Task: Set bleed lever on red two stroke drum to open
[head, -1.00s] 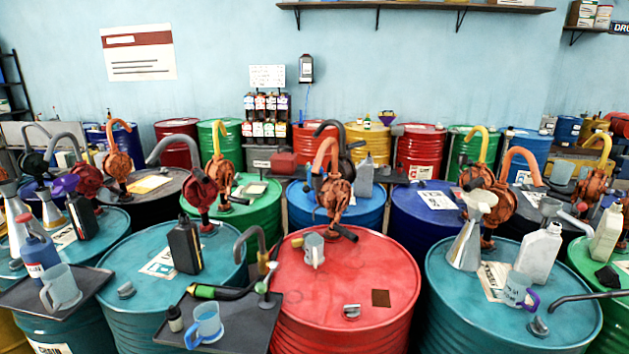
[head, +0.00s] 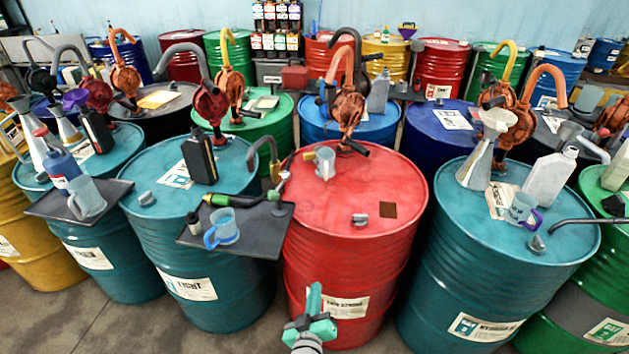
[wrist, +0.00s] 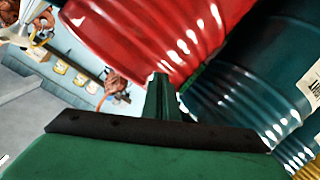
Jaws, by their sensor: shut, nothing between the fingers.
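The red drum (head: 330,262) stands in the middle of the head view, with a white label (head: 338,306) reading "TWO STROKE" low on its front. A rust-orange pump (head: 346,105) with a dark handle stands at the rear of its lid. By its left rim, a grey hooked spout (head: 262,145) has a brass fitting (head: 276,171) and a thin dark arm beside it. I cannot tell which part is the bleed lever or its setting. My green gripper (head: 314,291) is shut and empty, low before the drum. Its shut fingers (wrist: 161,84) show against drum sides in the wrist view.
At left, a dark tray (head: 255,238) holds a blue-handled mug (head: 222,228) and a green-handled tool. Teal drums flank closely; floor is open at lower left.

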